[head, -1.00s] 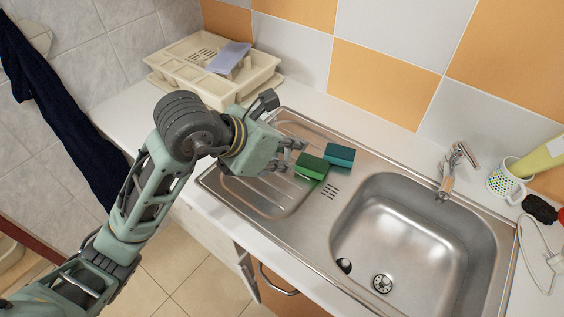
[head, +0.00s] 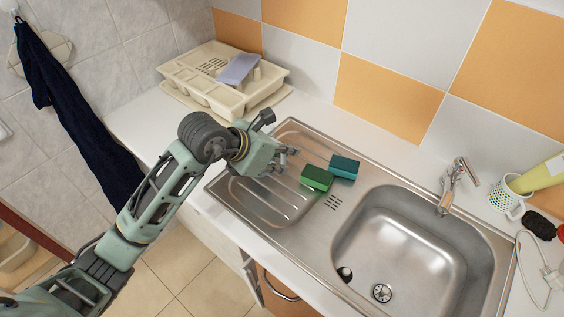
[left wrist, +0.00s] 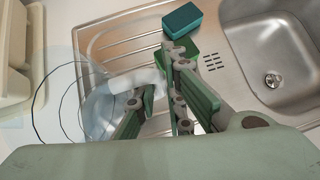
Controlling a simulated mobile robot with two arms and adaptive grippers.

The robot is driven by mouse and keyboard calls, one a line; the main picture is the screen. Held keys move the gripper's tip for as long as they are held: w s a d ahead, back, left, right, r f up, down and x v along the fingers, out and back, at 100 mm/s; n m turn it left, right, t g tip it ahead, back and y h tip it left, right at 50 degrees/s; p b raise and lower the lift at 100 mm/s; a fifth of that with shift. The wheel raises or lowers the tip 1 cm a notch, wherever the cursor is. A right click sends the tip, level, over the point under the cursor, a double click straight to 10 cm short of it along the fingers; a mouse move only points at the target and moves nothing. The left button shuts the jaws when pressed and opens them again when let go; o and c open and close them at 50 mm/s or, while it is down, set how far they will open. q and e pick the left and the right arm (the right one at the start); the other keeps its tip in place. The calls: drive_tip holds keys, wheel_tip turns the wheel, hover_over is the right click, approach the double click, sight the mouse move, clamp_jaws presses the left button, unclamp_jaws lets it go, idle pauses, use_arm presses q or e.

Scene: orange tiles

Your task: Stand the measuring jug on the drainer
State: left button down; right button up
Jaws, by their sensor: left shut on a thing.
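The measuring jug (left wrist: 88,112) is clear and see-through. In the left wrist view its pale outline and dark curved lines lie at the left, across the worktop and the drainer's edge. My left gripper (head: 285,160) is shut on it, with the fingers (left wrist: 158,82) at its right side. How high the jug hangs and its tilt are hard to tell. In the head view I cannot make the jug out. The ribbed steel drainer (head: 277,205) lies beneath and in front of the gripper; it also shows in the left wrist view (left wrist: 130,42). My right gripper is out of view.
A green sponge (head: 317,179) and a teal sponge (head: 344,167) lie on the drainer's right part. The sink bowl (head: 405,245) and tap (head: 455,185) are further right. A cream dish rack (head: 215,92) stands on the worktop behind. The drainer's front left is clear.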

use_arm(q)
wheel_tip(320, 180, down, 4)
drive_tip(key=shift+w+r+p, duration=0.1)
drive_tip(key=shift+r+p, duration=0.1)
drive_tip(key=shift+p, duration=0.6)
drive_tip(key=shift+f, duration=0.2)
drive_tip(key=shift+a, duration=0.1)
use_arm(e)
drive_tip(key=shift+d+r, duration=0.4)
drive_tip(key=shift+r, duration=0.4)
use_arm(q)
drive_tip(key=shift+f, duration=0.1)
drive_tip(key=c, duration=2.3)
unclamp_jaws()
drive_tip(key=shift+f, duration=0.15)
drive_tip(key=o, duration=0.5)
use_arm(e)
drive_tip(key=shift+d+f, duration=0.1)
